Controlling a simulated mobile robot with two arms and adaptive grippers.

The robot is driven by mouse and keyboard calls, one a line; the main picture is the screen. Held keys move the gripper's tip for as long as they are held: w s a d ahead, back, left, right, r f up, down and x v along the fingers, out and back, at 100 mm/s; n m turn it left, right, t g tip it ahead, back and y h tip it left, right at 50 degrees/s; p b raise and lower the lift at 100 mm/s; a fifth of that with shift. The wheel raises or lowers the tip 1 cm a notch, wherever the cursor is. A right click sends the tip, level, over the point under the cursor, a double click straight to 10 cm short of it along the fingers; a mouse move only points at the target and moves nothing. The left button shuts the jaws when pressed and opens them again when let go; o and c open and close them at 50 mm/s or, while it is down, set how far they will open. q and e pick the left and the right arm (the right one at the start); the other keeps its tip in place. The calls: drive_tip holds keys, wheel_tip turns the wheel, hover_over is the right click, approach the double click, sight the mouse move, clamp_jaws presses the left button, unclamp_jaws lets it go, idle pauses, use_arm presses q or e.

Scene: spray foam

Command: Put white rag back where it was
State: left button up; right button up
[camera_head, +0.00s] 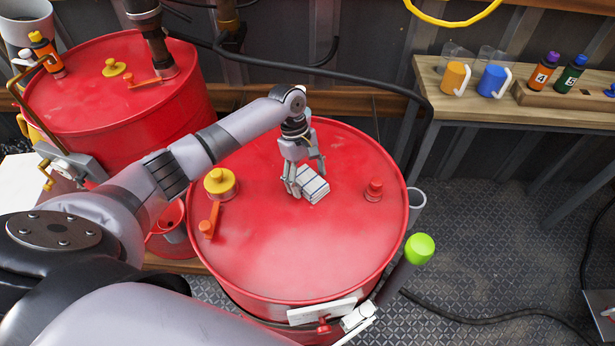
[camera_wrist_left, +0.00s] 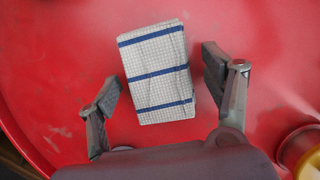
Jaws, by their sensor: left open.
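The white rag (camera_head: 313,186) is a folded cloth with blue stripes. It lies flat on top of the front red barrel (camera_head: 290,250). In the left wrist view the rag (camera_wrist_left: 157,75) lies ahead of and between the two spread fingers. My left gripper (camera_head: 305,182) is open and points down just above the rag. In the left wrist view the left gripper (camera_wrist_left: 160,92) has a gap between each finger and the cloth. I cannot tell how high above the lid the fingertips are. My right gripper is not in view.
On the barrel lid are a yellow cap (camera_head: 220,183), an orange lever (camera_head: 210,222) and a red knob (camera_head: 374,189). A second red barrel (camera_head: 120,100) stands behind left. A wooden bench (camera_head: 500,107) with mugs and bottles stands at right. A green-tipped stick (camera_head: 419,249) rises beside the front barrel.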

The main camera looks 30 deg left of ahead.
use_arm(q)
drive_tip(key=b+v, duration=0.1)
drive_tip(key=v, duration=1.1)
drive_tip(key=shift+r+b, duration=0.15)
drive_tip(key=shift+b, duration=0.15)
